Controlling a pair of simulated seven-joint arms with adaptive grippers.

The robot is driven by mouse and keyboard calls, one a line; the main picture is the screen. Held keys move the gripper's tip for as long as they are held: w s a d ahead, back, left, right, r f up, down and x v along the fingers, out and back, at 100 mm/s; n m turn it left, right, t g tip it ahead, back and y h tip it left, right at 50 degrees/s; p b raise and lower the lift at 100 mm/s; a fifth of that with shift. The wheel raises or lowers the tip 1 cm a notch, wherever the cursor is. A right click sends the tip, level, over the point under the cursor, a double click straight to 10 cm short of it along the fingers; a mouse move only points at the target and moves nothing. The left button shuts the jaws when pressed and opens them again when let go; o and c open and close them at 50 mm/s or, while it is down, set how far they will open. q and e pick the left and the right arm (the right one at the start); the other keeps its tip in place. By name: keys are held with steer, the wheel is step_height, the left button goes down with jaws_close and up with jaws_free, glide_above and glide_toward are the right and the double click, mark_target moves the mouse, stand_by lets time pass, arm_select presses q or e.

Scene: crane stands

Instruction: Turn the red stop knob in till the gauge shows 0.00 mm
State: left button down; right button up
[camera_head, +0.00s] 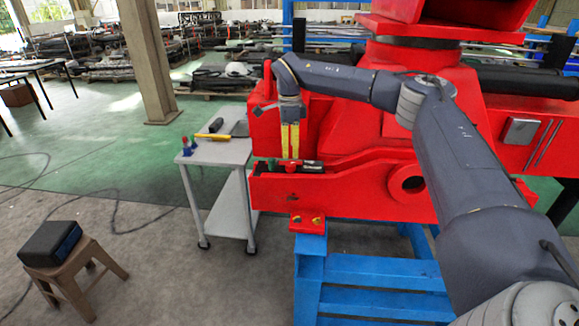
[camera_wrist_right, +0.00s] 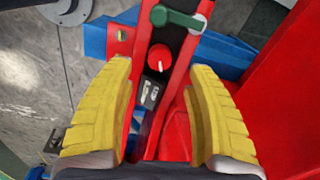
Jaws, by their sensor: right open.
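The red stop knob (camera_wrist_right: 159,58) shows in the right wrist view, round with a white mark, on a dark base between two red plates. A small block with a light face (camera_wrist_right: 151,94), which looks like the gauge, sits just below it; its reading is too small to make out. My right gripper (camera_wrist_right: 160,72) has its two yellow fingers open, one on each side of the knob in the picture, with nothing between them. In the head view my right gripper (camera_head: 289,140) points down above the slot of the red beam (camera_head: 340,190). My left gripper is not in view.
A green lever (camera_wrist_right: 178,18) lies across the slot beyond the knob. Red crane walls rise close by at the right. A blue stand (camera_head: 375,280) is under the beam. A grey cart (camera_head: 222,152) with tools stands at the left, and a stool (camera_head: 72,270) carries a dark box.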

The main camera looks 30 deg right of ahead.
mark_target(289, 163)
steer(key=shift+f, duration=3.6)
steer(key=shift+o, duration=0.2)
jaws_close()
